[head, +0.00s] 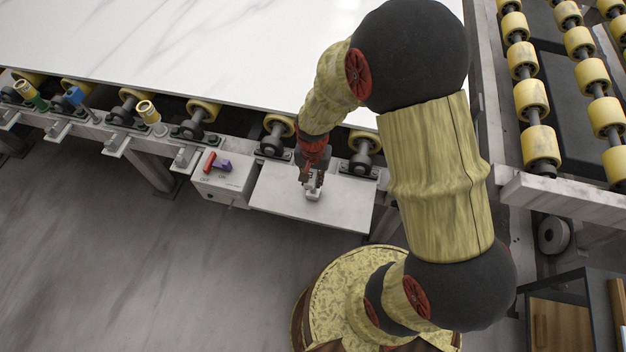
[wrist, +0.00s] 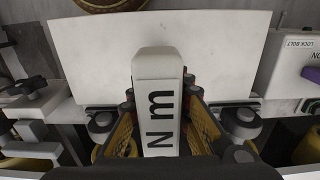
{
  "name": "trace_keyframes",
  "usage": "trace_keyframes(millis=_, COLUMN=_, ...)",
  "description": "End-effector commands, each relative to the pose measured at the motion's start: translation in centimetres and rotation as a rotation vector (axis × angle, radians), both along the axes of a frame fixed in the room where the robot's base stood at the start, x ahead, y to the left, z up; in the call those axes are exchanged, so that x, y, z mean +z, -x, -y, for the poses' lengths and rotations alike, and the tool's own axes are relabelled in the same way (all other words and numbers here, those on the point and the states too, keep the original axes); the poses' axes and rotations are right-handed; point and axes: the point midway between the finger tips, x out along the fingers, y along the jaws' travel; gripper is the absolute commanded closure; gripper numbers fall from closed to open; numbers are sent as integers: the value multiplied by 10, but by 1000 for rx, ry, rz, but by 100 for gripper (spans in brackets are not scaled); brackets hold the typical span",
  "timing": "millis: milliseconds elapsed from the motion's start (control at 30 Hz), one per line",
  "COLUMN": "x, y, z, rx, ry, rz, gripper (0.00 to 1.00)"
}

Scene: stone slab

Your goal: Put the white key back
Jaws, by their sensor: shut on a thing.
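The white key (wrist: 157,85) is a pale block with the dark letters "N m" on its face, in the middle of the wrist view. My gripper (wrist: 160,122) is shut on it, with a finger on each side. In the head view my gripper (head: 313,183) points down over the pale shelf plate (head: 270,200), and the white key (head: 313,195) shows small at its tips. I cannot tell whether the key touches the plate. The key's lower end is hidden in the wrist view.
A white switch box (head: 225,181) with a red and a purple handle, marked OFF and ON, stands left of the plate. A marble slab (head: 180,45) lies on rollers behind.

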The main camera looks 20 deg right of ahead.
Motion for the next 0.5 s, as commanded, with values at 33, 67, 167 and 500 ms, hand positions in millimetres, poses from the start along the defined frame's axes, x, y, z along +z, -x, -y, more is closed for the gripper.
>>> trace_keyframes(millis=33, x=-2, y=0, z=0, rx=0, ry=0, rz=0, gripper=100)
trace_keyframes(millis=67, x=-3, y=0, z=0, rx=0, ry=0, rz=0, gripper=100)
trace_keyframes(millis=167, x=-3, y=0, z=0, rx=0, ry=0, rz=0, gripper=76)
trace_keyframes(millis=500, x=-3, y=0, z=0, rx=0, ry=-1, rz=-1, gripper=62)
